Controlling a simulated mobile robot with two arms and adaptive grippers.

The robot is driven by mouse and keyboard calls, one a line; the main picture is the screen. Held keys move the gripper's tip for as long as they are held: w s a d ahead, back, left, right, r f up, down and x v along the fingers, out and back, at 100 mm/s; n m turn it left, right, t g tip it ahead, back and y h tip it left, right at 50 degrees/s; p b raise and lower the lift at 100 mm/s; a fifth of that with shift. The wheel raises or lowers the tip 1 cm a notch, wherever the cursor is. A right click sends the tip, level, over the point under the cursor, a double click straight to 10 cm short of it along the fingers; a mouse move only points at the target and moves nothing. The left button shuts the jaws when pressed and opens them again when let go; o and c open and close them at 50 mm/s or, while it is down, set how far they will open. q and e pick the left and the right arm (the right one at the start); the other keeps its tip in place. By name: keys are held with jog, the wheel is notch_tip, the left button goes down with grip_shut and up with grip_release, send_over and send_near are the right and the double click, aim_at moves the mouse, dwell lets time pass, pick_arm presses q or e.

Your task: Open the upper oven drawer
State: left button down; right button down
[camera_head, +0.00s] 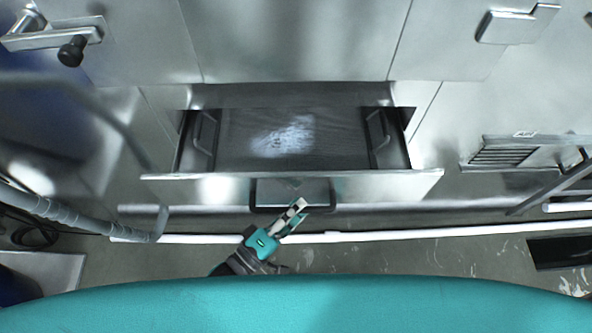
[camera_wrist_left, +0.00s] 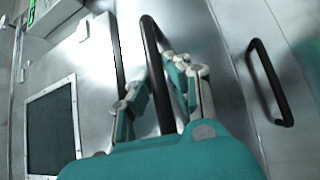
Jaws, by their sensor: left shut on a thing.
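The upper oven drawer (camera_head: 205,187) is pulled out in the head view, its inside showing from above. A dark tray-like insert (camera_head: 345,140) with two handles lies in it. The drawer's dark handle (camera_head: 262,209) is on the front, and it also shows in the left wrist view (camera_wrist_left: 152,40). My left gripper (camera_head: 298,207) is at the right part of this handle, shut on it. In the left wrist view its fingers (camera_wrist_left: 160,95) stand on both sides of the bar. My right gripper is not in view.
A second dark handle (camera_wrist_left: 268,80) shows on a metal front in the left wrist view. Steel cabinet doors with latches (camera_head: 515,25) are above the drawer. A grey hose (camera_head: 75,215) runs at the left. A white pipe (camera_head: 400,234) crosses the floor.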

pick_arm(q)
jog(key=s+p, duration=0.1)
jog(key=s, duration=1.5)
jog(key=shift+s+r, duration=0.2)
jog(key=shift+s, duration=0.05)
jog(key=c, duration=1.3)
grip_release()
jog(key=shift+f, duration=0.1)
jog(key=v, duration=1.2)
